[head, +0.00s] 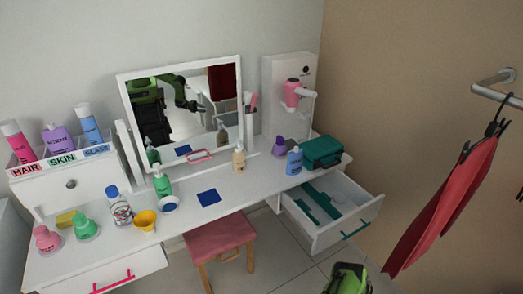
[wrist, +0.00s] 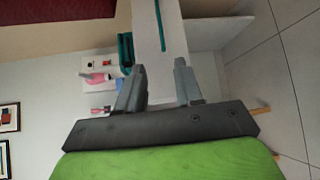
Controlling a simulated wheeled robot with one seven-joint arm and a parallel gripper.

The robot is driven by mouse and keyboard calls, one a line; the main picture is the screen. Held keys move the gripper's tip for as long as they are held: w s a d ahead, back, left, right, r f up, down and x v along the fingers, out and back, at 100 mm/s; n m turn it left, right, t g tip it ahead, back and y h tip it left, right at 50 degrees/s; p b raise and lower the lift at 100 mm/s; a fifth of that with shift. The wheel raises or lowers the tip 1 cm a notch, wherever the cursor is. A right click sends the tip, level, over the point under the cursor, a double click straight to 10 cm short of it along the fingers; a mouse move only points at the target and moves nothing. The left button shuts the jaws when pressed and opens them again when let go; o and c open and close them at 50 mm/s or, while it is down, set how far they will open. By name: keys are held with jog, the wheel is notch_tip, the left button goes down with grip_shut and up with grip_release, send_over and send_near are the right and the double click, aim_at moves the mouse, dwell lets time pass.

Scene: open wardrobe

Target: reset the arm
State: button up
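My gripper (wrist: 159,68) shows in the wrist view with its two grey fingers spread apart and nothing between them. Beyond the fingers is the white front of the right drawer (wrist: 147,30) with its teal handle; the gripper appears apart from it. In the head view only a green part of my arm shows at the bottom edge, and the fingers are not visible there. The right drawer (head: 318,240) stands open under the white vanity table (head: 235,186), with teal dividers inside.
A teal case (head: 321,152) and a blue bottle (head: 294,161) stand above the open drawer. A pink stool (head: 219,236) is under the table. A red garment (head: 440,215) hangs from a rail at right. Floor between stool and drawer is clear.

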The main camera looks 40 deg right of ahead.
jog(key=w+d+r+m+g, duration=0.2)
jog(key=w+d+r+m, duration=0.1)
jog(key=w+d+r, duration=0.4)
jog(key=w+d+r+m+g, duration=0.1)
jog(key=w+d+r+m, duration=0.2)
jog(key=w+d+r, duration=0.5)
jog(key=w+a+r+m+y, duration=0.2)
jog(key=w+a+r, duration=0.55)
jog(key=r, duration=0.25)
jog(key=w+a+r+m+y, duration=0.1)
jog(key=w+a+r+m, duration=0.1)
jog(key=w+a+r, duration=0.7)
jog(key=s+a+r+y, duration=0.15)
jog(key=a+r, duration=0.25)
jog(key=a, duration=0.4)
jog(key=a+r+t+y, duration=0.1)
jog(key=a+r+y, duration=0.25)
jog(key=a, duration=0.35)
jog(key=s+a+r+y, duration=0.1)
jog(key=a+r, duration=0.4)
jog(key=a, duration=0.3)
jog(key=s+a+n+g+y, duration=0.1)
jog(key=s+a+y, duration=0.3)
jog(key=s+a, duration=1.1)
jog(key=s, duration=0.3)
jog(key=shift+a+r+n+g+y, duration=0.3)
jog(key=shift+a+r, duration=0.1)
